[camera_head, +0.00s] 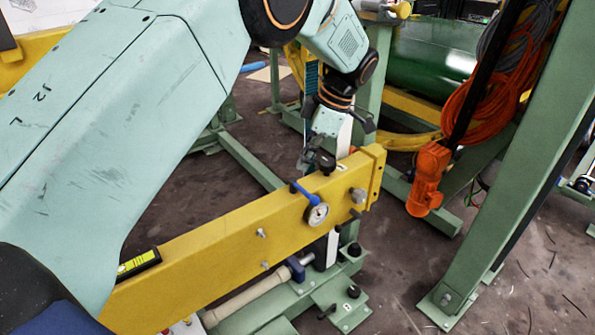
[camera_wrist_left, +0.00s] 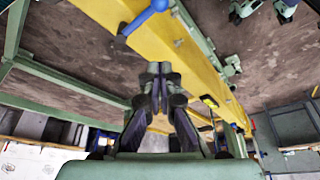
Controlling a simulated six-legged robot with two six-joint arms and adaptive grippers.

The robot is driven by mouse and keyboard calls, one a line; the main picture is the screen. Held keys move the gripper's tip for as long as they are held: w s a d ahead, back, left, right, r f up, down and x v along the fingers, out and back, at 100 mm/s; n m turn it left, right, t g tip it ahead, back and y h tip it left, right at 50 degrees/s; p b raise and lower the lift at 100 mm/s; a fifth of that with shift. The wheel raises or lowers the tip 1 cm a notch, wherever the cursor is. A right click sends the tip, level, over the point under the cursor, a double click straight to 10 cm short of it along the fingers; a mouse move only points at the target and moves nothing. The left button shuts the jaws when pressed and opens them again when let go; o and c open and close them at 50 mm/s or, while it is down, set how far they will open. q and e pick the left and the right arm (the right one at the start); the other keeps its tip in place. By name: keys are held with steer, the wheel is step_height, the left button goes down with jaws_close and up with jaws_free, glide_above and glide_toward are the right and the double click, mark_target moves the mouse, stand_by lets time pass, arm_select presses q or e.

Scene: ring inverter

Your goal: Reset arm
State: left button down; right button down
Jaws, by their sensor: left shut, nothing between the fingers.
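My left arm reaches in from the left of the head view. Its left gripper (camera_head: 318,160) points down near the right end of a yellow beam (camera_head: 215,250), partly against dark parts on the beam's top. In the left wrist view the left gripper's (camera_wrist_left: 158,72) dark fingers meet at their tips, shut with nothing between them. The yellow beam (camera_wrist_left: 185,55) passes behind and right of them. A blue handle (camera_head: 303,192) sits on the beam by a round dial (camera_head: 317,213); a blue part (camera_wrist_left: 148,15) also shows at the wrist view's top. My right gripper is not seen.
A green frame post (camera_head: 520,150) stands at the right. An orange hook block (camera_head: 429,180) hangs beside it, with orange cable (camera_head: 490,95) above. A green base (camera_head: 345,300) lies under the beam. Dark floor is open at the lower right.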

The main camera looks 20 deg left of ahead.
arm_select(q)
steer(key=shift+d+r, duration=0.1)
steer(key=shift+r, duration=0.5)
steer(key=s+f+m+h, duration=0.2)
steer(key=s+f+m, duration=0.4)
steer(key=f, duration=0.6)
steer(key=s+f+m+h, duration=0.1)
steer(key=s+f+m, duration=0.4)
steer(key=s+f, duration=0.5)
steer(key=s+f+m, duration=0.2)
steer(key=s+m, duration=0.1)
steer(key=s, duration=0.4)
steer(key=s+f+m+t, duration=0.1)
steer(key=s+m, duration=0.3)
steer(key=s, duration=0.4)
steer(key=s+f+m, duration=0.2)
steer(key=s+m, duration=0.2)
steer(key=s, duration=0.4)
steer(key=shift+d+f+t+h, duration=0.15)
steer(key=shift+f+t+h, duration=0.2)
steer(key=shift+t+h, duration=0.05)
